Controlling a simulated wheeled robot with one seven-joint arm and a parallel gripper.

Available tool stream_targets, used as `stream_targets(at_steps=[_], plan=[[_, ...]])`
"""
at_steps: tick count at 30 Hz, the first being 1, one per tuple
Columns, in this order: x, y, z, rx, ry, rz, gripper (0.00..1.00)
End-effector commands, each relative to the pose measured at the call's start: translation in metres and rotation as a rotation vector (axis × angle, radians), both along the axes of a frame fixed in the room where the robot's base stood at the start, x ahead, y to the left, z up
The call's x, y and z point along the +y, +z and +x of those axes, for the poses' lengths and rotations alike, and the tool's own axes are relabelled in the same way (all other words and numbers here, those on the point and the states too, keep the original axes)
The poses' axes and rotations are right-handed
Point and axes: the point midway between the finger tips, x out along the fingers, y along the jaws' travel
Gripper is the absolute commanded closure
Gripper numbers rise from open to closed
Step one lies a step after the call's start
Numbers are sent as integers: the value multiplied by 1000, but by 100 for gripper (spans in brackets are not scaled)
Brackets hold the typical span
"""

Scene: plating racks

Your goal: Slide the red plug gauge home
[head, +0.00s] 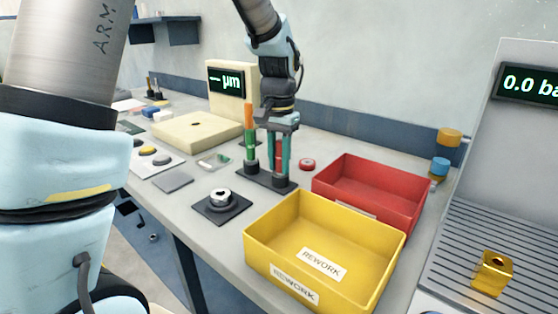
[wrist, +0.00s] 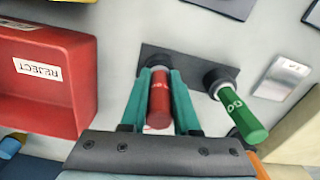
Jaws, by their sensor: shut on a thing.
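My gripper (head: 281,168) points down over the right socket of a dark two-socket stand (head: 256,179). Its teal fingers are shut on the red plug gauge (wrist: 159,100), one on each side of it. In the head view the fingers largely hide the gauge. In the wrist view the gauge's far end lines up with the right socket, but how deep it sits is hidden. The green plug gauge (wrist: 242,115), marked GO, stands in the other socket (wrist: 221,78); it also shows in the head view (head: 250,147), left of my gripper.
A yellow REWORK bin (head: 275,238) stands in front and a red REJECT bin (head: 340,183) to the right, close to the stand. A metal ring on a dark pad (head: 236,212) lies front left. A beige gauge with a display (head: 180,133) stands behind left. A red disc (head: 307,164) lies nearby.

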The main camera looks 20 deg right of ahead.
Motion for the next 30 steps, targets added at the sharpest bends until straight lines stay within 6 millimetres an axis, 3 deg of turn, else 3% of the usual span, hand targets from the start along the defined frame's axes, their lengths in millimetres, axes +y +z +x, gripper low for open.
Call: stream_targets(at_steps=[5, 6, 14, 23, 30], plan=[[0, 0, 0, 0, 0, 0, 100], [0, 0, 0, 0, 0, 0, 66], [0, 0, 0, 0, 0, 0, 37], [0, 2, 0, 0, 0, 0, 36], [-1, 34, 1, -4, 0, -4, 36]])
